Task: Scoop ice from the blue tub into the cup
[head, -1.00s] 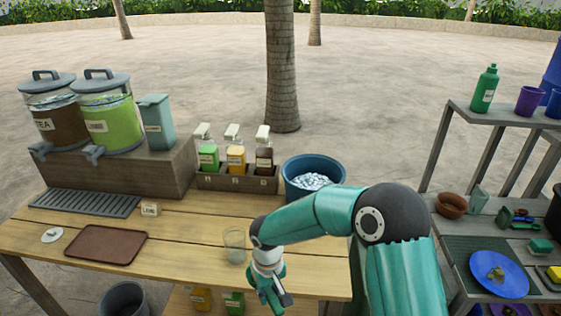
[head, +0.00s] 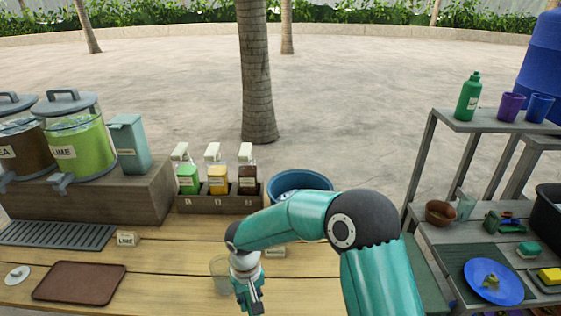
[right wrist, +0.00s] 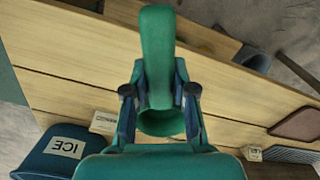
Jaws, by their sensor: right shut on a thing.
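The blue tub (head: 285,184) stands at the back right of the wooden table in the head view, with its inside mostly hidden behind my right arm. Its ICE label shows at lower left in the right wrist view (right wrist: 42,156). The clear glass cup (head: 219,279) stands on the table, partly covered by my right gripper (head: 250,303), which is just right of it in the picture. In the right wrist view my right gripper (right wrist: 160,95) is shut on a green scoop (right wrist: 158,45). I cannot tell whether the scoop holds ice. My left gripper is not in view.
Several bottles stand in a rack (head: 215,202) beside the tub. Drink dispensers (head: 78,140) stand on a block at left. A brown tray (head: 80,282) lies on the table's left. A grey shelf (head: 480,123) stands at right. A grey bin (right wrist: 252,58) is beyond the table edge.

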